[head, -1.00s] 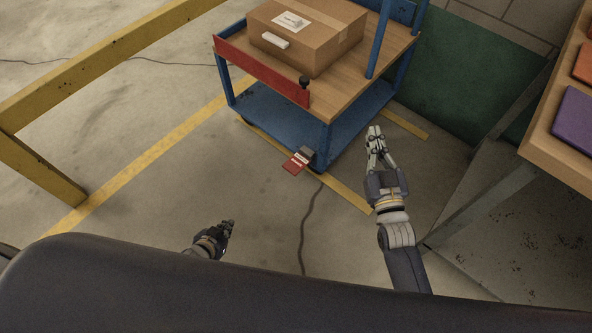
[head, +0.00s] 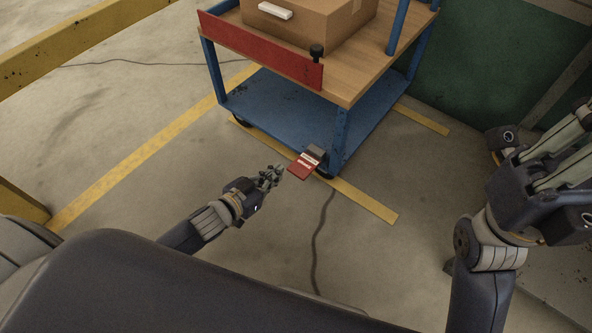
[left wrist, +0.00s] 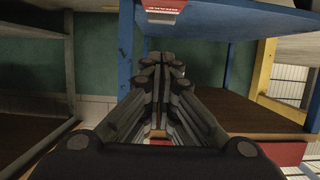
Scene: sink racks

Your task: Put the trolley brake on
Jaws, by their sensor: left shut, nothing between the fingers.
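The blue trolley (head: 272,108) stands on the floor at the upper middle of the head view. Its red brake pedal (head: 301,169), with a grey bracket (head: 315,153), sticks out at the near bottom corner. My left gripper (head: 274,172) is shut and empty, low by the floor just left of the pedal, with a small gap in the picture. In the left wrist view the shut fingers (left wrist: 163,62) point towards a blue trolley post (left wrist: 126,48), and a red labelled piece, seemingly the pedal, shows at the top edge (left wrist: 165,6). My right gripper (head: 578,125) is raised at the right edge, far from the trolley.
A cardboard box (head: 325,28) sits on the trolley's wooden top behind a red front panel (head: 262,50) with a black knob (head: 317,52). A yellow rail (head: 75,50) stands at the left. The floor before the trolley is clear, with yellow lines and a dark crack.

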